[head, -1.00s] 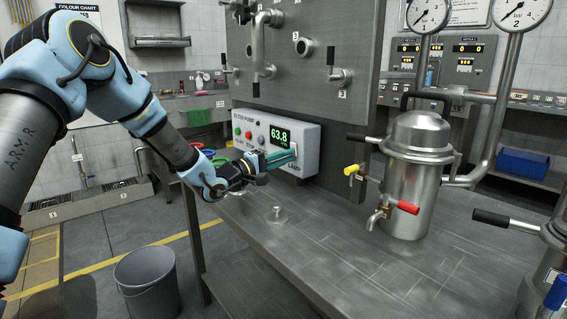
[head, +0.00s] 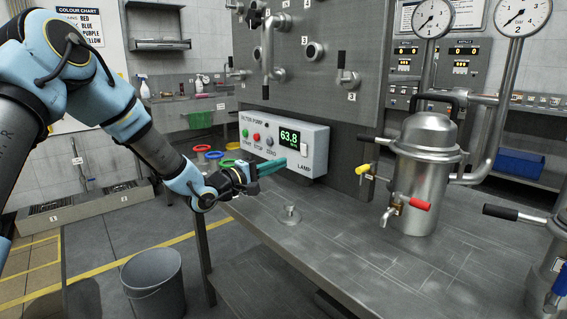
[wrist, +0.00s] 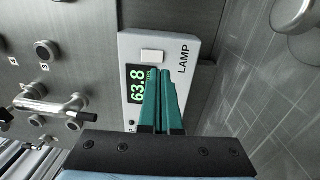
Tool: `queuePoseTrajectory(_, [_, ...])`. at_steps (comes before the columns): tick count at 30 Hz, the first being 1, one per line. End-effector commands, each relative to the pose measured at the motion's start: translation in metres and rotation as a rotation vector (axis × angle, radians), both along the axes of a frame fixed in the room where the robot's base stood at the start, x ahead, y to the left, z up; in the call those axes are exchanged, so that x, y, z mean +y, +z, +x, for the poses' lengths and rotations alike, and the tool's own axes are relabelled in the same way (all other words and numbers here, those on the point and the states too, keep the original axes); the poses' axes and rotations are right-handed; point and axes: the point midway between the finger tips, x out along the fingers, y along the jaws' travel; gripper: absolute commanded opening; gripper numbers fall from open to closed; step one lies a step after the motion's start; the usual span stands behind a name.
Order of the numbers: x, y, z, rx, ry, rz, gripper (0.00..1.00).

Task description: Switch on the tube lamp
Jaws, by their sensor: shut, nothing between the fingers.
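The white lamp switch (head: 304,149) is on the right side of the grey control box, above the word LAMP. It also shows in the wrist view (wrist: 152,56), just beyond my fingertips. My gripper (head: 282,164) has green fingers and is shut and empty. In the head view its tips are left of and below the switch, with a visible gap to it. In the wrist view the closed fingers (wrist: 162,74) point toward the switch and cover part of the display. I cannot tell which way the switch is tipped. No tube lamp is identifiable.
A steel kettle (head: 425,180) with red and yellow handles stands right on the bench (head: 370,265). A bucket (head: 152,280) stands on the floor.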

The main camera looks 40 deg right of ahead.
Motion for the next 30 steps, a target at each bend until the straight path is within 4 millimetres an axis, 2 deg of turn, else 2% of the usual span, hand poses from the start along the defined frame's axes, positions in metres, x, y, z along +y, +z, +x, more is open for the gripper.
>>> queuePoseTrajectory(9, [0.048,-0.006,0.004,0.001,0.003,0.0,0.0])
queuePoseTrajectory(14, [0.066,-0.007,0.005,0.001,0.001,0.0,0.0])
queuePoseTrajectory(30, [0.072,-0.007,0.004,0.0,0.0,-0.001,0.0])
